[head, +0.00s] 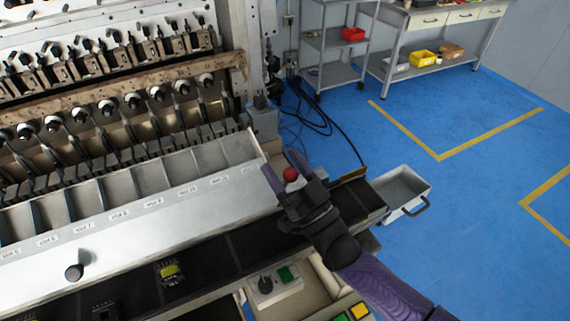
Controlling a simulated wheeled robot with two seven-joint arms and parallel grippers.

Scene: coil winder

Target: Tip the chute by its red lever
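The chute (140,222) is a long light-grey metal trough with dividers and slot labels along its front face, running across the left half of the head view. The lever's red ball knob (290,174) shows at the chute's right end; its stem is hidden by my gripper. My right gripper (285,166) is at the knob, its two purple fingers spread apart with the knob between them. The knob looks nearer the right-hand finger, with a gap at the other one. I cannot tell whether a finger touches it. My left gripper is out of view.
The winder's row of spindles (130,100) stands behind the chute. A dark conveyor belt (215,262) carrying a yellow-and-black part (170,271) runs in front, towards a grey bin (402,187) at its right end. A control box (275,286) sits below my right arm.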

